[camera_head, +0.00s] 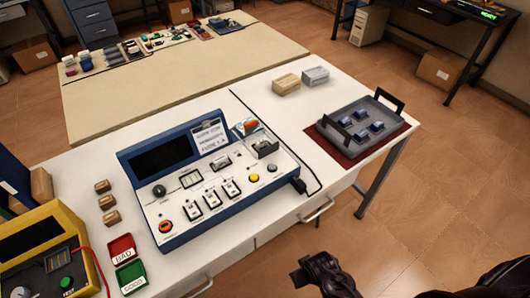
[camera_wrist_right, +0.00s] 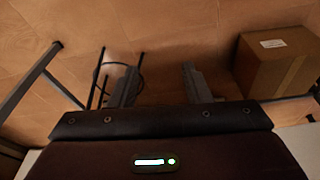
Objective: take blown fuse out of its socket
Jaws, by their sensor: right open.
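The blue-and-white test device (camera_head: 215,175) stands on the white table, with a dark screen and a printed label that mentions a fuse. A small socket-like fitting (camera_head: 221,162) sits on its panel below the label. A raised holder (camera_head: 262,146) stands at its right end. The fuse is too small to make out, and I cannot tell whether it is blown. My right gripper (camera_wrist_right: 158,76) is open and empty above the floor in the right wrist view.
A grey tray (camera_head: 331,134) with several blue parts lies on a red mat at the table's right. Two small boxes (camera_head: 286,84) stand behind. Red and green bins (camera_head: 121,247), small brown blocks (camera_head: 107,201) and a yellow tester (camera_head: 42,262) are on the left. A black cable runs beside the device.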

